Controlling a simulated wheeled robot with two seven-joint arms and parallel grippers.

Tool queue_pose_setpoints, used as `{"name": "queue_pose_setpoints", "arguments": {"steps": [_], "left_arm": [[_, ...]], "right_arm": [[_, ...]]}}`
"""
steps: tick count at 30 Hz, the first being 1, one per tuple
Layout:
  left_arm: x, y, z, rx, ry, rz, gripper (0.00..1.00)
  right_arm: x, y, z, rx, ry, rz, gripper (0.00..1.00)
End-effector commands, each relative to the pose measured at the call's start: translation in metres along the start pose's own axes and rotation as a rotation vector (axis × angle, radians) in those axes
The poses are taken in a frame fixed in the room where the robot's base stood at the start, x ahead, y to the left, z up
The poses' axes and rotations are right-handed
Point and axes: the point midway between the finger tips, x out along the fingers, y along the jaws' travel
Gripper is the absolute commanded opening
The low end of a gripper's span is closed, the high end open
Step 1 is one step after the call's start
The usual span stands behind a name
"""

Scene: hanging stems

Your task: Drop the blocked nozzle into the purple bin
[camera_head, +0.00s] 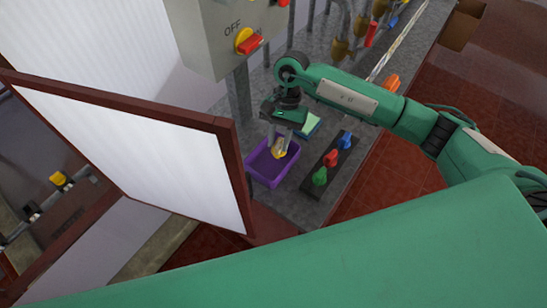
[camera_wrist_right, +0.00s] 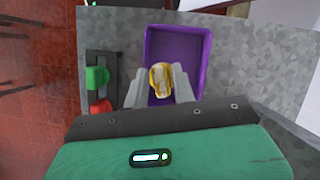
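The nozzle, yellow with a pale whitish face, shows in the head view (camera_head: 279,149) and in the wrist view (camera_wrist_right: 160,79). My right gripper (camera_head: 281,138) points down with its two grey fingers on either side of the nozzle; it also shows in the wrist view (camera_wrist_right: 160,88). The fingers appear shut on the nozzle, over the opening of the purple bin (camera_head: 262,181). The bin's rim and empty-looking floor show in the wrist view (camera_wrist_right: 205,60). My left gripper is not in view.
Beside the bin, a dark rack (camera_head: 334,170) carries green, red and blue nozzle-like pieces. A grey control box (camera_head: 222,35) marked OFF and a framed white panel (camera_head: 150,150) stand at the left.

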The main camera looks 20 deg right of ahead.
Motion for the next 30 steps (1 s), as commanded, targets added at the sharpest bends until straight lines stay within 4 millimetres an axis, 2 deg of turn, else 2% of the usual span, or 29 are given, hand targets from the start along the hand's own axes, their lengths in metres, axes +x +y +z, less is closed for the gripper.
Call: {"name": "queue_pose_setpoints", "arguments": {"steps": [1,2,14,20,30], "left_arm": [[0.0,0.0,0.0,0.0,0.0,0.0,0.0],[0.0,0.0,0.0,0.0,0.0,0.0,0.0],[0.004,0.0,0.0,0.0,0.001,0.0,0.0],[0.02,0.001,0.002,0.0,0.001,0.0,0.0],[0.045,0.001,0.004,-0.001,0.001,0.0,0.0]], "right_arm": [[0.0,0.0,0.0,0.0,0.0,0.0,0.36],[0.0,0.0,0.0,0.0,0.0,0.0,0.42],[-0.006,0.0,-0.001,0.001,0.002,-0.001,0.42],[-0.037,-0.001,-0.003,-0.001,0.005,-0.003,0.42],[-0.107,0.0,-0.002,0.0,0.003,-0.002,0.42]]}}
